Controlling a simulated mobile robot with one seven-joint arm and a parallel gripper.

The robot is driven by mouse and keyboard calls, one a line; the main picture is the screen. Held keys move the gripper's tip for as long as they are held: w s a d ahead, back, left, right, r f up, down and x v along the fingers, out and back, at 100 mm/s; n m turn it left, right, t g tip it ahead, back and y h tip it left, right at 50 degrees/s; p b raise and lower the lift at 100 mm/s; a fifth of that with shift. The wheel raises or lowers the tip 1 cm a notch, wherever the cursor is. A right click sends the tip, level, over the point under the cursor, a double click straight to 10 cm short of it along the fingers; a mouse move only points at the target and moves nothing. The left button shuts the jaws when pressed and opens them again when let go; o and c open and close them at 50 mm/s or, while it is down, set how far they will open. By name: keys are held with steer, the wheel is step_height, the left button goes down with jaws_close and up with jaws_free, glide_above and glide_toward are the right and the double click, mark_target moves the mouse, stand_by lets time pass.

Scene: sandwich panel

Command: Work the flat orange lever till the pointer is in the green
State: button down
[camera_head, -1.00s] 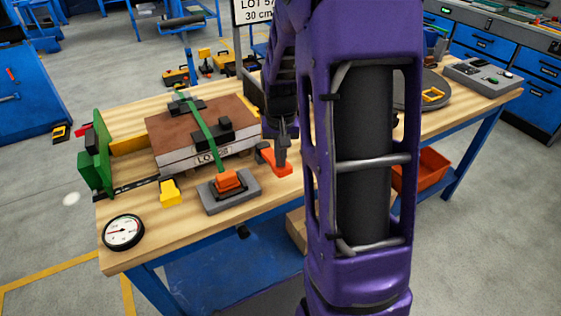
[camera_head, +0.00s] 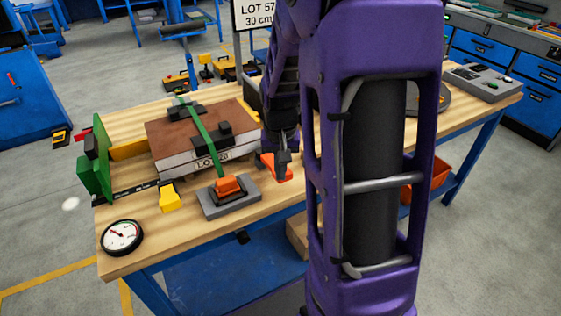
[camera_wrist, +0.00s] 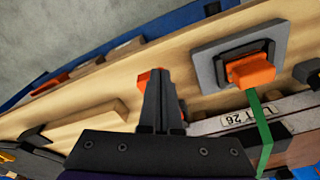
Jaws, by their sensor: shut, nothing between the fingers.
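A flat orange piece (camera_head: 268,166) lies on the bench right of the strapped stack. My gripper (camera_head: 283,174) is shut and empty, with its fingertips down over this piece; I cannot tell whether they touch. In the wrist view the fingers (camera_wrist: 160,85) hide most of the orange piece (camera_wrist: 143,80). A second orange lever-like block (camera_head: 228,185) sits on a grey plate (camera_head: 243,204) in front of the stack; it also shows in the wrist view (camera_wrist: 252,71), apart from my gripper. A round gauge (camera_head: 122,237) lies at the front left; its pointer seems to lean up and left.
The brown-topped stack (camera_head: 175,135) has a green strap (camera_head: 199,120) over it. A yellow block (camera_head: 170,197) is near the front edge and a green upright (camera_head: 95,165) at the left.

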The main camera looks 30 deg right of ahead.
step_height(320, 180, up, 17)
steer(key=s+p, duration=0.1)
steer(key=p, duration=0.1)
steer(key=shift+s+a, duration=0.3)
steer(key=shift+a, duration=0.1)
stand_by(1.0)
